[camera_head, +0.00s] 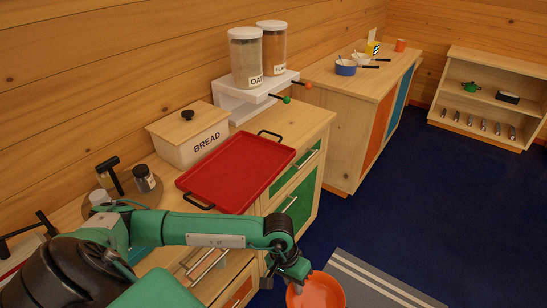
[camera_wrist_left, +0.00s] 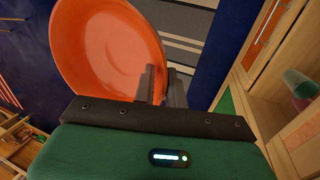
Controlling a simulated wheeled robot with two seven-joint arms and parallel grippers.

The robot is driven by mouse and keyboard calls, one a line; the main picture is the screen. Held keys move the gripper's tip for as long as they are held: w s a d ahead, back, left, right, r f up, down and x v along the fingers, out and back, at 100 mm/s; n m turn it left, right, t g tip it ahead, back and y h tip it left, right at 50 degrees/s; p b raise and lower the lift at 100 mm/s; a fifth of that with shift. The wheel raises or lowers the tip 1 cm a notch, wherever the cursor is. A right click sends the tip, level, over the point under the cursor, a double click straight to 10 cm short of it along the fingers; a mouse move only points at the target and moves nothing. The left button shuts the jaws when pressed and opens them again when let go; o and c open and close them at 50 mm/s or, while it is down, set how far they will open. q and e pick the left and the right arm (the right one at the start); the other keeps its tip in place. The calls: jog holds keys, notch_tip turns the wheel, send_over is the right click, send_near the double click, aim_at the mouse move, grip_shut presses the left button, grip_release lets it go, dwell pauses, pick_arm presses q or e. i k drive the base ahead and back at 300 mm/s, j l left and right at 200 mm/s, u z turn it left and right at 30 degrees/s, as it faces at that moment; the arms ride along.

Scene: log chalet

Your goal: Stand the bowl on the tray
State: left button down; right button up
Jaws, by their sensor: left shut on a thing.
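The orange bowl (camera_head: 318,291) is at the bottom of the head view, in front of the cabinet, cut off by the frame edge. My left gripper (camera_head: 287,277) is shut on its rim and holds it over the floor, lower than the counter top. In the left wrist view the bowl (camera_wrist_left: 105,45) fills the upper left, and the gripper's dark fingers (camera_wrist_left: 158,85) pinch its rim. The red tray (camera_head: 237,170) with black handles lies flat and empty on the counter. My right gripper is not in view.
A bread box (camera_head: 189,136) stands behind the tray, against the wall. Oat and grain dispensers (camera_head: 257,57) with projecting knobs stand on a white stand at the far end. A spice jar (camera_head: 144,178) is left of the tray. A striped rug (camera_head: 375,285) lies on the blue floor.

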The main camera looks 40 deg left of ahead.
aim_at(238, 169)
jog(key=i+z, duration=0.3)
jog(key=i, duration=0.35)
jog(key=i+j+z, duration=0.35)
jog(key=i, duration=0.25)
jog(key=i+l+u, duration=0.25)
jog(key=i, duration=0.25)
jog(key=u, duration=0.5)
jog(key=i+l+u, duration=0.1)
jog(key=u, duration=0.35)
jog(key=l+u, duration=0.1)
jog(key=u, duration=0.4)
jog(key=l+u, duration=0.1)
jog(key=u, duration=0.4)
jog(key=l+u, duration=0.15)
jog(key=u, duration=0.35)
jog(key=l+u, duration=0.1)
jog(key=u, duration=0.35)
jog(key=i, duration=0.05)
